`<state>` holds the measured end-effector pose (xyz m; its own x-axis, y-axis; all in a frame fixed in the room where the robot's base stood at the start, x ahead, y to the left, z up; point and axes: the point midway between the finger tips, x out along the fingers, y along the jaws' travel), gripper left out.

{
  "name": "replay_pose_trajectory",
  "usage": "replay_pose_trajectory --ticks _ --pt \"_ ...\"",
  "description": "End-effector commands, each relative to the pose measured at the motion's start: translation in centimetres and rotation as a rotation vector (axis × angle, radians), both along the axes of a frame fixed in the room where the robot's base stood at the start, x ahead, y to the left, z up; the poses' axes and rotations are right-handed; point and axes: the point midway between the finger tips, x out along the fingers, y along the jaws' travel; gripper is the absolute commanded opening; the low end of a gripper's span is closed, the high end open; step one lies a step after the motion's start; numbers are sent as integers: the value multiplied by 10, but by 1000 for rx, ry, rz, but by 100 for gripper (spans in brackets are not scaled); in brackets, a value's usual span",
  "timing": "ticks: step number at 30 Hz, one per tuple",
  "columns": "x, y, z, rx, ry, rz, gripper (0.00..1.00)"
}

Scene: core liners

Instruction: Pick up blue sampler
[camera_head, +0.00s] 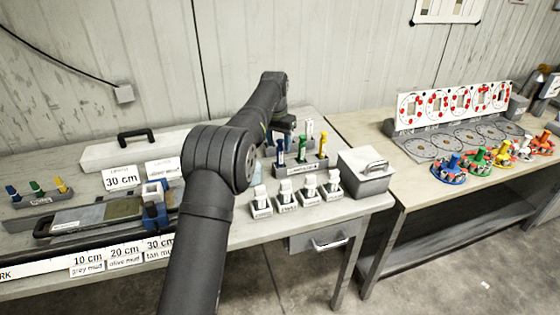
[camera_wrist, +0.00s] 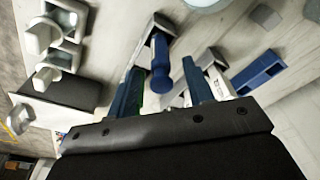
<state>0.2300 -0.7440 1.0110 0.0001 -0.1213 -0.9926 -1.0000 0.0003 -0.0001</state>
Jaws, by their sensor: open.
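A rack (camera_head: 296,168) on the left bench holds upright coloured handles. The blue sampler (camera_head: 281,152) stands at its left end, with a green one (camera_head: 302,149) and a yellow one (camera_head: 323,145) to its right. My gripper (camera_wrist: 164,72) is open. In the wrist view a blue, round-ended handle (camera_wrist: 160,50) shows between and just beyond the fingers, seemingly not gripped. In the head view my gripper is at the far side of the rack, partly hidden by my arm.
Several white labelled holders (camera_head: 286,201) stand in front of the rack. A grey lidded box (camera_head: 366,172) is to its right. A small rack (camera_head: 38,203) with blue, green and yellow pieces is far left. A slotted blue piece (camera_wrist: 258,72) lies right of the fingers.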

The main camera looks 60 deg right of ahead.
Motion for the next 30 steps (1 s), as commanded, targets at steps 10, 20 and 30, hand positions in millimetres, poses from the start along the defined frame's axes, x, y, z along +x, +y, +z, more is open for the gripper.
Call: replay_pose_trajectory --ticks 10,20,30 --pt "-1 -9 -39 0 1 -1 47" --pt "-1 -9 -38 0 1 -1 10" --pt "-1 -9 -37 -1 0 -1 0"
